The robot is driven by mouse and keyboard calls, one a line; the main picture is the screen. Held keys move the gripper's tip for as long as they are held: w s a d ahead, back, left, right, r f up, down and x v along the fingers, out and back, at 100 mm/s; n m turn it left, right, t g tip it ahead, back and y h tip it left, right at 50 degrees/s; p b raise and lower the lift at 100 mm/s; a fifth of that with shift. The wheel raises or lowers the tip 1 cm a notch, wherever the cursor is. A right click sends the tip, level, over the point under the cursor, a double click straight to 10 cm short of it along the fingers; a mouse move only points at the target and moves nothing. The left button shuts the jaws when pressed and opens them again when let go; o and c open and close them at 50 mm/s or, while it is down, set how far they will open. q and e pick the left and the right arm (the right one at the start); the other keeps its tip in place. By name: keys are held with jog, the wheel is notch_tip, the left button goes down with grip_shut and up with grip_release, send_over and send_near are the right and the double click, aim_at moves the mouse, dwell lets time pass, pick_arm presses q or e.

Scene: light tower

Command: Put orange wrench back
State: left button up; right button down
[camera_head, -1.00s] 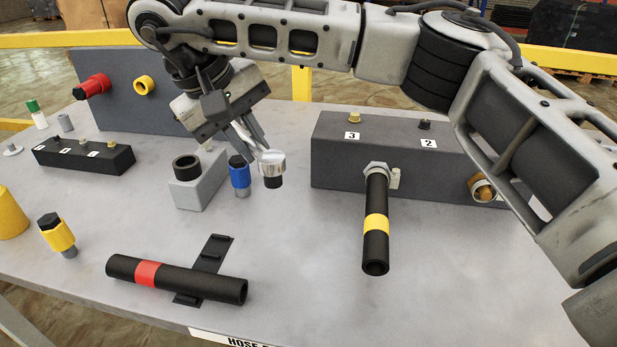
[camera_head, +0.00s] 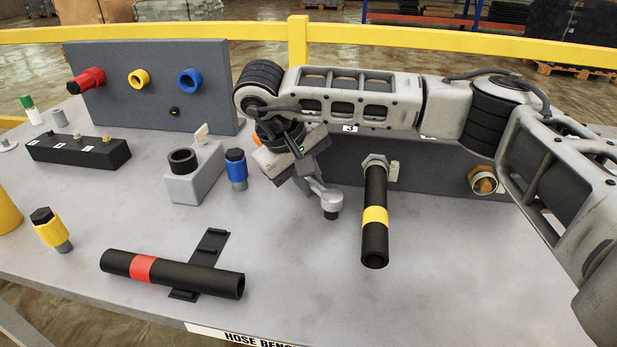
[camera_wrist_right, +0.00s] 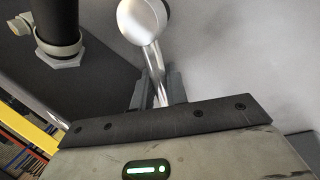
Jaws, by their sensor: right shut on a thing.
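My right gripper (camera_head: 308,180) is shut on a bare-metal tool, which I take to be the orange wrench (camera_head: 331,200). It points down to the right, with a rounded silver head and a dark socket end. A small orange patch shows beside the wrist, but I cannot tell whether it is part of the tool. In the right wrist view the silver shaft and round head (camera_wrist_right: 143,20) stick out between the fingers (camera_wrist_right: 157,92). The head hangs above the bench, left of the yellow-banded hose (camera_head: 375,222). My left gripper is not in view.
The dark block (camera_head: 433,166) with numbered ports stands behind the arm. A grey block (camera_head: 196,178) and blue fitting (camera_head: 236,170) stand left of the gripper. A red-banded hose (camera_head: 190,275) lies on a black cradle in front. The front-centre bench (camera_head: 300,275) is clear.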

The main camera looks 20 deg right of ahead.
jog(key=c, duration=1.7)
grip_release()
jog(key=p+v, duration=0.1)
jog(key=v, duration=1.1)
jog(key=shift+a, duration=0.1)
